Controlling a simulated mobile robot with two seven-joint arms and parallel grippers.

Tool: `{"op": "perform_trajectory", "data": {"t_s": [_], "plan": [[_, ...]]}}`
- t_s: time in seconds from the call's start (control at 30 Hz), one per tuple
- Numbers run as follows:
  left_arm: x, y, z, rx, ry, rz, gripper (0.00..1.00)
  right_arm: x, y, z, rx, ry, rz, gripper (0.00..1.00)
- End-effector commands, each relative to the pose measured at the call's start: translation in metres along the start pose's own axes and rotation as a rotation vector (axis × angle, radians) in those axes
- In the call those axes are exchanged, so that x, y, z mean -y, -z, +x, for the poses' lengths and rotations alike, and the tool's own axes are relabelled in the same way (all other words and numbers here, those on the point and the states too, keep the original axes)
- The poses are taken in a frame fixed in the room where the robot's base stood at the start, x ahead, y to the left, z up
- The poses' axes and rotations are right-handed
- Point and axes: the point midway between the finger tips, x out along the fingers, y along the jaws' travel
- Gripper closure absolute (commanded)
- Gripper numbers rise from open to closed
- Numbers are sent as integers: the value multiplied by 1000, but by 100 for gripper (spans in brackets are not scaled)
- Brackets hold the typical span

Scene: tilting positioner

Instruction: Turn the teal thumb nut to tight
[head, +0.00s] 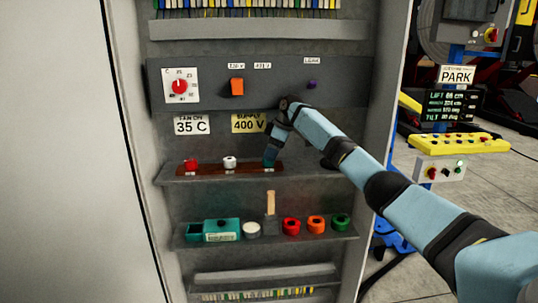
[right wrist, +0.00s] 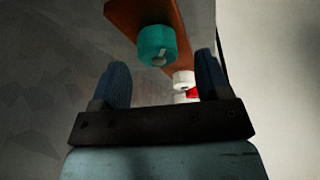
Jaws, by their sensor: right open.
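The teal thumb nut (right wrist: 155,42) shows in the right wrist view, at the near end of a red-brown strip (right wrist: 126,14). It has a pale mark on its face. My right gripper (right wrist: 163,64) is open, its two blue fingers apart, with the nut ahead between their tips; I cannot tell whether they touch it. In the head view my right gripper (head: 270,157) points down at the right end of the strip (head: 208,169) and largely hides the teal nut. A white nut (head: 230,162) and a red nut (head: 191,164) stand farther left. My left gripper is not in view.
A panel above holds a red dial (head: 180,87), an orange switch (head: 237,87) and a purple knob (head: 311,84). A lower shelf (head: 290,240) holds a teal box, a wooden-handled tool and several coloured rings. The cabinet's side walls bound the space.

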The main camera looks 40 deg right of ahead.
Motion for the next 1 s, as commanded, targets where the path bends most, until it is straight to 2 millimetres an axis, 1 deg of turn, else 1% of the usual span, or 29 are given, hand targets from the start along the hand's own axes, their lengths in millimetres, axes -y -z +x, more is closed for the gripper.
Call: {"op": "perform_trajectory", "data": {"t_s": [0.1, 0.2, 0.5, 0.53, 0.73, 1.0], "plan": [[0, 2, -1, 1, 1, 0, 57, 0, 0, 13, -1, 1, 0, 30], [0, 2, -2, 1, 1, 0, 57, 0, 0, 20, -2, 0, 0, 30], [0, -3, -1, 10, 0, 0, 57, 0, 0, 23, -2, -1, 0, 30], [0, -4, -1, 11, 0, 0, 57, 0, 0, 23, -2, -1, 0, 33], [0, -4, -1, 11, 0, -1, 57, 0, 0, 23, -2, -1, 0, 79], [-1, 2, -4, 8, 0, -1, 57, 0, 1, 22, -2, -7, 15, 79]]}}
